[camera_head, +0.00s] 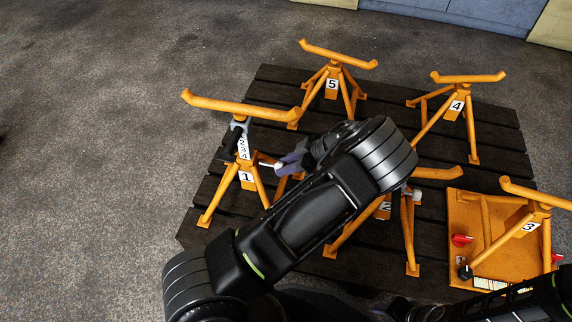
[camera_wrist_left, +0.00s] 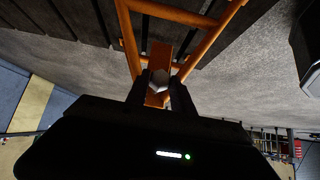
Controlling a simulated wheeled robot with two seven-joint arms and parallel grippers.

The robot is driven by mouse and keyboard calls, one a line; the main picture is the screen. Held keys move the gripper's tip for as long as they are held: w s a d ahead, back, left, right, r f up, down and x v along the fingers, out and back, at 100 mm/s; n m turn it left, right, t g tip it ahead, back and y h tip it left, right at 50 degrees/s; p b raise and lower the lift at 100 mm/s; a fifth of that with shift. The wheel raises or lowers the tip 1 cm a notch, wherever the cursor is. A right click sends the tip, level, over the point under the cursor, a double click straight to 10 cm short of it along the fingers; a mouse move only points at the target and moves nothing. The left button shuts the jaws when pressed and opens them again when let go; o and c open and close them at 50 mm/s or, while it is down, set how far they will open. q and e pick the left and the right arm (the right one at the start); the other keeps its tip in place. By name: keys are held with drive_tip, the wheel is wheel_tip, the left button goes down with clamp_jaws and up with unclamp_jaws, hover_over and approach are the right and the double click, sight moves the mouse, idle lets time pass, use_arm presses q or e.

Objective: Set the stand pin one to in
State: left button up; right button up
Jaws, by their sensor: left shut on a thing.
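Stand one (camera_head: 246,177) is an orange jack stand at the left of the dark slatted pallet, upright, with a "1" label and a column marked with further numbers. Its pin (camera_head: 268,164) shows as a short pale rod at the right side of the column. My left gripper (camera_head: 285,165) is at that side, shut on the pin's pale head, which also shows between the fingers in the left wrist view (camera_wrist_left: 159,79). How deep the pin sits cannot be told. My right arm comes in at the lower right; its dark gripper (camera_head: 402,309) is unclear.
Stand five (camera_head: 331,84) and stand four (camera_head: 456,104) stand behind. Stand two (camera_head: 350,232) is partly hidden by my left arm. Stand three (camera_head: 530,224) is at an orange plate (camera_head: 463,215) with red knobs (camera_head: 461,240). The floor left of the pallet (camera_head: 194,230) is clear.

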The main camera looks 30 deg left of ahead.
use_arm(q)
clamp_jaws()
idle(0.8)
